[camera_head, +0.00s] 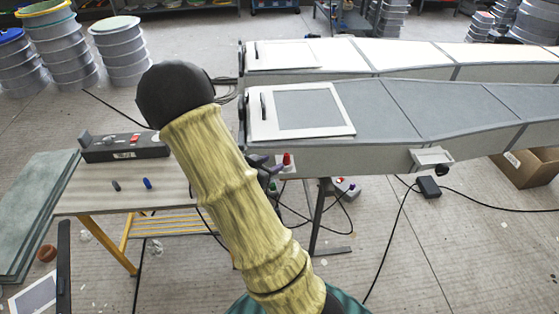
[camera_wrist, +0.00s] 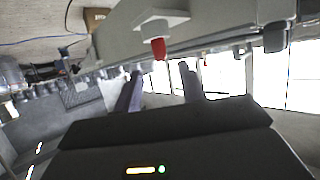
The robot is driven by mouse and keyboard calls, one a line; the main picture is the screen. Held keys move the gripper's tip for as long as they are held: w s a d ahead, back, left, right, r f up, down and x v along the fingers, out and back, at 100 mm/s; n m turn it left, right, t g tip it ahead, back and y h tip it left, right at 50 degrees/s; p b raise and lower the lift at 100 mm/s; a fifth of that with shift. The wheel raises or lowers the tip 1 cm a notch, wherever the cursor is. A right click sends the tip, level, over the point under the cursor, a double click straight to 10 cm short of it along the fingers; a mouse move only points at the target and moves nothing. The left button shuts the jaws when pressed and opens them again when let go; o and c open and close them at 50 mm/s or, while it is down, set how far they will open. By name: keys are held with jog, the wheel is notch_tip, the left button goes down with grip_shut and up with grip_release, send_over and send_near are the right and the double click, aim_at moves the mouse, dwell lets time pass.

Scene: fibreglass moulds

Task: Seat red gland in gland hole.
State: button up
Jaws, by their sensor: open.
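The red gland (camera_head: 287,159) stands upright on a small pale bracket (camera_head: 287,170) at the near side of the grey mould, by its left end. In the wrist view, the picture is upside down and the red gland (camera_wrist: 158,48) points down from the pale bracket (camera_wrist: 160,20). The gland's lower end is hidden in the bracket, so I cannot tell how deep it sits. My gripper (camera_head: 268,166) is just left of the gland. In the wrist view my gripper (camera_wrist: 161,72) is open and empty, its fingers apart, with the gland beyond the tips and not touched.
A second bracket (camera_head: 432,157) is on the mould's side further right. Cables cross the floor. A cardboard box (camera_head: 528,167) stands at right.

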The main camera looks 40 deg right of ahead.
jog(key=v, duration=0.3)
jog(key=shift+a, duration=0.15)
dwell(0.4)
jog(key=w+a+r+n+t+y, duration=0.1)
jog(key=w+a+n+t+y, duration=0.25)
jog(key=a+n+y, duration=0.8)
jog(key=s+a+r+n+g, duration=0.1)
jog(key=s+a+n+g, duration=0.1)
jog(key=s, duration=0.5)
jog(key=s+a+r+n+g+y, duration=0.1)
jog(key=s+a+g, duration=0.1)
jog(key=s+a, duration=0.2)
jog(key=s, duration=0.2)
jog(key=shift+s+a+r+n, duration=0.3)
jog(key=shift+s+a+n, duration=0.05)
jog(key=shift+y, duration=0.25)
